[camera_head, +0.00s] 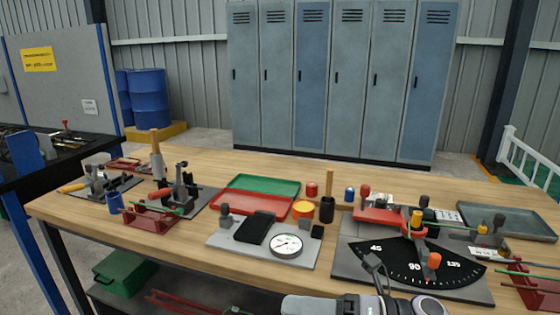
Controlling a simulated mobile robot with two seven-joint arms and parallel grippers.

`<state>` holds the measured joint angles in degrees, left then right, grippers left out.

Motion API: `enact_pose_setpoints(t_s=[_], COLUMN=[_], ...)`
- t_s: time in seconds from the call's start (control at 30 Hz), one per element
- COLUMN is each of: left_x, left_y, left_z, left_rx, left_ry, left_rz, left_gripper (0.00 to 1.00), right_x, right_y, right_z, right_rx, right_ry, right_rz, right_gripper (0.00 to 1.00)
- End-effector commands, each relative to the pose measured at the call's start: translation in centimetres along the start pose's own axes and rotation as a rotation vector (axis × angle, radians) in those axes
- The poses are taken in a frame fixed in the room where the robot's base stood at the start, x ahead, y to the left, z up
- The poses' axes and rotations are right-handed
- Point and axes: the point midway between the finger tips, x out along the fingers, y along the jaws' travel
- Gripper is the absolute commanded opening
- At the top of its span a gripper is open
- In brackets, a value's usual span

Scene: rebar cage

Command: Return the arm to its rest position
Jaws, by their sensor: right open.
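My right gripper (376,270) and part of my right arm show at the bottom edge, right of the middle. The dark fingers are in front of the near edge of the black angle-scale plate (392,259), and I cannot tell from this view whether they touch it. The gripper is open, and I see nothing held in it. Most of the right arm is cut off by the frame edge. My left arm and gripper are not in view.
The wooden workbench (170,240) holds a bending fixture with a red lever (385,216), a dial gauge plate (225,240), red tray (252,204), green tray (265,184), grey tray (505,219) and red racks (150,216). Bare wood shows along the front left.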

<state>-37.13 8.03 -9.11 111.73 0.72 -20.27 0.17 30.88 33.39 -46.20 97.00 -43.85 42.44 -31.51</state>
Motion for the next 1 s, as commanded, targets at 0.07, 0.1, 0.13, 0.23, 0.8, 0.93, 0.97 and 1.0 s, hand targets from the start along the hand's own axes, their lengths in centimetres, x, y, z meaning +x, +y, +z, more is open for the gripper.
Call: enact_pose_setpoints(t_s=[0.07, 0.1, 0.13, 0.23, 0.8, 0.93, 0.97, 1.0], left_x=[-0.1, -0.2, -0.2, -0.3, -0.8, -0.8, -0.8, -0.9], left_y=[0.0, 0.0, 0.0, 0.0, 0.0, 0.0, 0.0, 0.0], left_z=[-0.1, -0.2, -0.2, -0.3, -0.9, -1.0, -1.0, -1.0], left_rx=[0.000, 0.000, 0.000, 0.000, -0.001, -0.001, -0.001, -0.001], left_ry=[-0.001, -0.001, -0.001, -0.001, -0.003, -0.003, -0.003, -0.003], left_rz=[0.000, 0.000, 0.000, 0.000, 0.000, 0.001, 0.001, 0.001], left_gripper=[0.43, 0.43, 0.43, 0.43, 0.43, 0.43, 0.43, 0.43], right_x=[0.1, 0.0, -0.2, -1.4, -16.6, -19.1, -19.5, -19.9], right_y=[-0.2, -0.5, -0.7, -2.0, -13.4, -13.9, -13.9, -13.9], right_z=[0.0, 0.1, 0.2, 0.3, -15.3, -20.2, -21.0, -21.9], right_rx=[0.170, 0.253, 0.317, 0.534, 1.773, 1.947, 1.974, 2.005], right_ry=[-0.145, -0.217, -0.271, -0.450, -1.490, -1.663, -1.693, -1.724], right_rz=[0.033, 0.044, 0.052, 0.073, 0.063, 0.050, 0.047, 0.043], right_gripper=[0.52, 0.52, 0.52, 0.52, 0.52, 0.52, 0.52, 0.52])
